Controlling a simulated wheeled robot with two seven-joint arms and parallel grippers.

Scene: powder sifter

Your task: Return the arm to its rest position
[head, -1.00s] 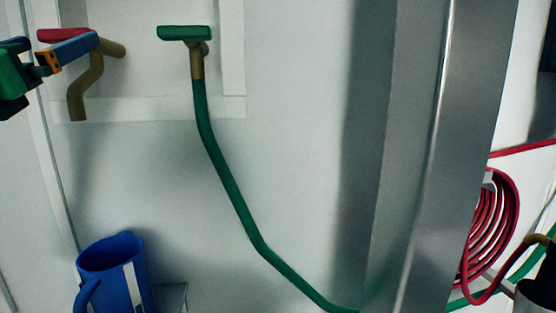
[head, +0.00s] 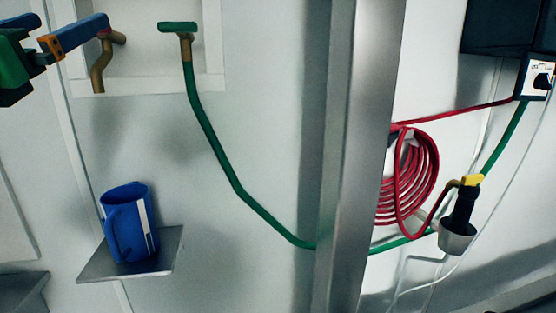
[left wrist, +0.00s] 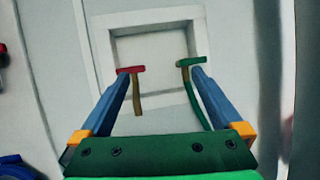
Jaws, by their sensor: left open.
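My left gripper (head: 104,24) is at the upper left of the head view, in front of the wall recess. In the left wrist view its two blue fingers (left wrist: 160,76) are spread apart with nothing between them. A red-handled tap (left wrist: 130,70) with a brass spout shows by the left fingertip. A green-handled tap (left wrist: 190,61) with a green hose shows by the right fingertip. I cannot tell whether either finger touches a handle. In the head view the gripper hides most of the red handle; its brass spout (head: 98,72) shows below. My right gripper is not in view.
A blue jug (head: 128,225) stands on a small metal shelf (head: 168,254). A metal post (head: 358,150) crosses the middle. The wall between jug and post is clear except the green hose (head: 212,140).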

